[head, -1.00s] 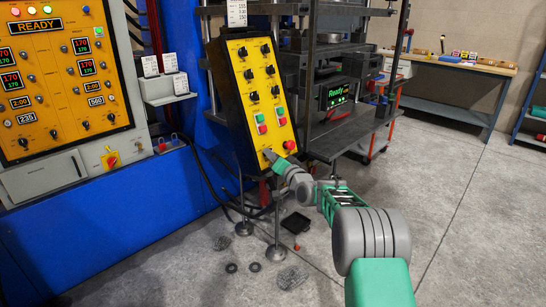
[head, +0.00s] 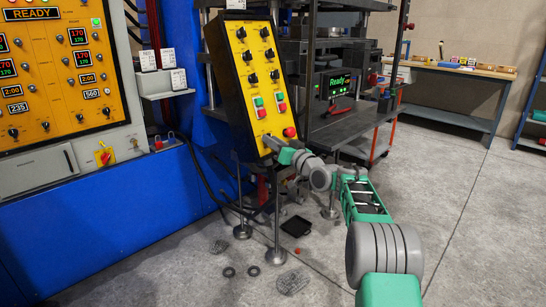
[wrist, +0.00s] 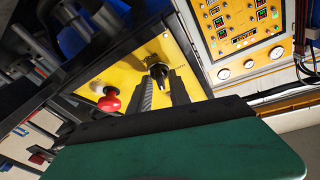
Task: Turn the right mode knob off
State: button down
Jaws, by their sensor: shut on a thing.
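The yellow control panel (head: 275,105) stands tilted on a black box and carries several black knobs in two columns, with green and red push buttons below them. My gripper (head: 267,140) is at the panel's lower left corner. In the wrist view, my gripper's two dark fingers (wrist: 163,90) are shut on a black knob (wrist: 158,69), one finger on each side of it. My gripper hides this knob in the head view. A red mushroom button (head: 289,132) sits to its right, and it also shows in the wrist view (wrist: 108,101).
A larger yellow panel (head: 60,75) with red and green displays is at the left on the blue machine. A dark press table (head: 350,125) stands right of the control panel. Metal stands and loose parts are on the floor below. The floor at the right is clear.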

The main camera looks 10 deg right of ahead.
jog(key=n+y+b, duration=0.1)
jog(key=n, duration=0.1)
jog(key=n+g+y, duration=0.1)
jog(key=n, duration=0.2)
jog(key=shift+d+r+b, duration=0.1)
jog(key=shift+d+b, duration=0.1)
jog(key=shift+b, duration=0.15)
jog(key=shift+r+y, duration=0.15)
jog(key=shift+y, duration=0.25)
jog(key=c, duration=1.5)
grip_release()
jog(key=shift+w+a, duration=0.1)
jog(key=shift+c, duration=0.2)
jog(key=shift+o, duration=0.2)
jog(key=shift+w+a+f+g, duration=0.1)
jog(key=shift+a+f+g, duration=0.1)
jog(key=shift+g, duration=0.1)
jog(key=shift+d, duration=0.15)
